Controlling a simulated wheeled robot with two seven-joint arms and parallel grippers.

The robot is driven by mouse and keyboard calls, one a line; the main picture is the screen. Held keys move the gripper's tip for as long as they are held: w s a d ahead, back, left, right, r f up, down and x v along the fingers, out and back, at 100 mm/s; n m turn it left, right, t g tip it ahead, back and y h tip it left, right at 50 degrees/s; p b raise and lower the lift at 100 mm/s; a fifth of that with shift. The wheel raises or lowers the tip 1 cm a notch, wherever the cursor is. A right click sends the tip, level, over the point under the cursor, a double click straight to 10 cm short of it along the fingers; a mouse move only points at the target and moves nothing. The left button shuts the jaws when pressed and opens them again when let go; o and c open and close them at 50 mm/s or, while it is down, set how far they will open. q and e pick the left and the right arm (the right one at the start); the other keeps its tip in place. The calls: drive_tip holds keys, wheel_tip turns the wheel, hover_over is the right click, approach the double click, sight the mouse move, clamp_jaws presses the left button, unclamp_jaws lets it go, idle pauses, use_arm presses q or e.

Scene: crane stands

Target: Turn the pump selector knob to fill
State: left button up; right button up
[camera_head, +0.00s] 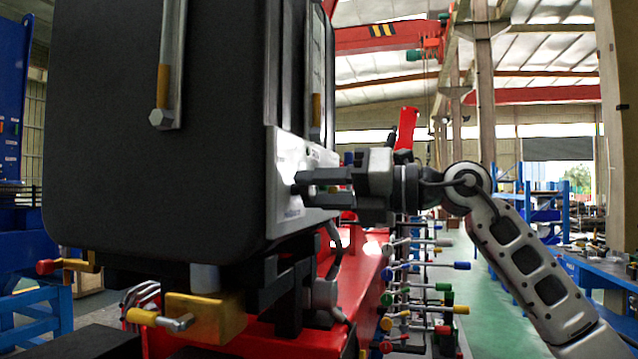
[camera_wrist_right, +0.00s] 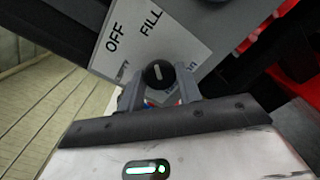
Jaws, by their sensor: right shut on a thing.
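The pump selector knob (camera_wrist_right: 158,73) is small, round and black with a short white mark on its face. It sits on a light grey label plate (camera_wrist_right: 205,50) printed OFF and FILL, with other words partly covered. FILL is printed just above the knob in the right wrist view, and OFF is up and to the left. I cannot tell which label the mark points to. My right gripper (camera_head: 305,184) reaches the plate on the side of the black cabinet (camera_head: 150,120). Its fingers (camera_wrist_right: 158,88) are shut on the knob, one on each side. My left gripper is not in view.
Below the plate is a red frame (camera_head: 350,290). A rack of coloured-handle levers (camera_head: 420,265) stands just beneath my right arm. A yellow valve block (camera_head: 205,317) hangs under the cabinet. The green floor aisle (camera_head: 490,270) behind is open, with blue shelving at right.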

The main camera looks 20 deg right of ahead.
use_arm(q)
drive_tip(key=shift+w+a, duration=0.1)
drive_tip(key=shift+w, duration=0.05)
use_arm(e)
drive_tip(key=shift+m, duration=0.4)
drive_tip(key=o, duration=0.9)
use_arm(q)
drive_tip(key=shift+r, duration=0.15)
use_arm(e)
drive_tip(key=shift+o, duration=0.5)
drive_tip(key=shift+d, duration=0.1)
drive_tip(key=shift+s+d, duration=0.2)
use_arm(q)
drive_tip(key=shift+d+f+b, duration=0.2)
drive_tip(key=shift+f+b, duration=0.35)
drive_tip(key=shift+b, duration=0.5)
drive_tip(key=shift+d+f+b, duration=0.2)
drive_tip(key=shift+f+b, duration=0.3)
drive_tip(key=shift+b, duration=0.55)
use_arm(e)
drive_tip(key=v, duration=1.5)
